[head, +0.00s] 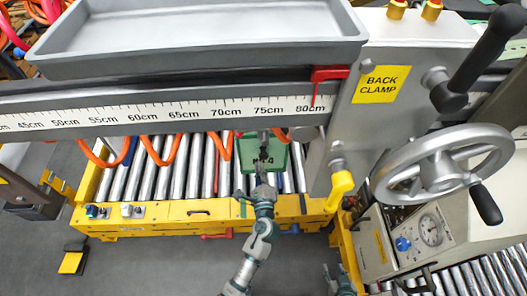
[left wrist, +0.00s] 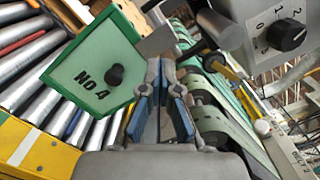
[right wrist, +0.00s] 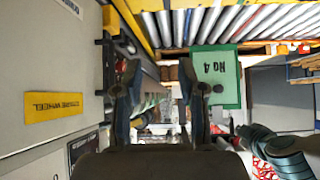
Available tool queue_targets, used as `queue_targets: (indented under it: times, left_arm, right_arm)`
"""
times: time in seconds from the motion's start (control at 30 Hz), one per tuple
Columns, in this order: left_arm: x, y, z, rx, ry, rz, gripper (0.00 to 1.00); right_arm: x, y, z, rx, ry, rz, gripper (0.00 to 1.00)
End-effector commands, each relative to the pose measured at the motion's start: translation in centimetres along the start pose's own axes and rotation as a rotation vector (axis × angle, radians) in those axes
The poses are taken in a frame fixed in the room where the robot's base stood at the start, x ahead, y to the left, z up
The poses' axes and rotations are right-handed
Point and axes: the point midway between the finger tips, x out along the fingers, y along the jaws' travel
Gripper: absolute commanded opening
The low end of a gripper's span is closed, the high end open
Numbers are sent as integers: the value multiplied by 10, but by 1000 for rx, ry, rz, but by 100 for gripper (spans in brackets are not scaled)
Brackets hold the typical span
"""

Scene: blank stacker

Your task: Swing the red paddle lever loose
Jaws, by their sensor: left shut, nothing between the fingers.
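A red bracket-shaped piece (head: 330,73) sits on the grey beam at the 80cm mark, with a thin red pointer hanging over the scale. Another small red part (head: 216,235) shows under the yellow conveyor frame. I cannot tell which, if either, is the paddle lever. My left gripper (head: 263,150) is over the green NO 4 plate (head: 262,168), apart from both red parts. In the left wrist view its fingers (left wrist: 160,68) are shut and empty, beside the plate's black knob (left wrist: 115,75). My right gripper (right wrist: 158,68) is open and empty; its arm (head: 340,284) shows at the bottom edge.
A grey tray (head: 200,45) stands above the beam. A yellow-handled lever (head: 341,184) hangs below the BACK CLAMP post (head: 380,85). A handwheel (head: 440,165) is at right. Orange hoses (head: 163,152) hang over the rollers. Floor at lower left is mostly clear.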

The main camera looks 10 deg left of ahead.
Motion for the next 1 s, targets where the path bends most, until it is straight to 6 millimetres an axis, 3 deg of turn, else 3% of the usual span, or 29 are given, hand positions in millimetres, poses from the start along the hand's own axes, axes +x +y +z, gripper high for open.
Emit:
queue_targets:
  times: [0.13,0.47,0.7,1.0]
  left_arm:
    - [24,-1,0,-5,-1,-3,0]
    - [93,-1,-1,-7,1,-3,0]
    - [101,-4,33,-7,-1,-5,0]
    - [103,-1,39,-7,2,-2,0]
  right_arm:
    - [2,-1,-4,0,25,-3,40]
    - [8,-7,-33,-1,200,-17,40]
    - [0,-2,-11,-3,59,-5,40]
    - [0,-1,-2,-2,13,-2,40]
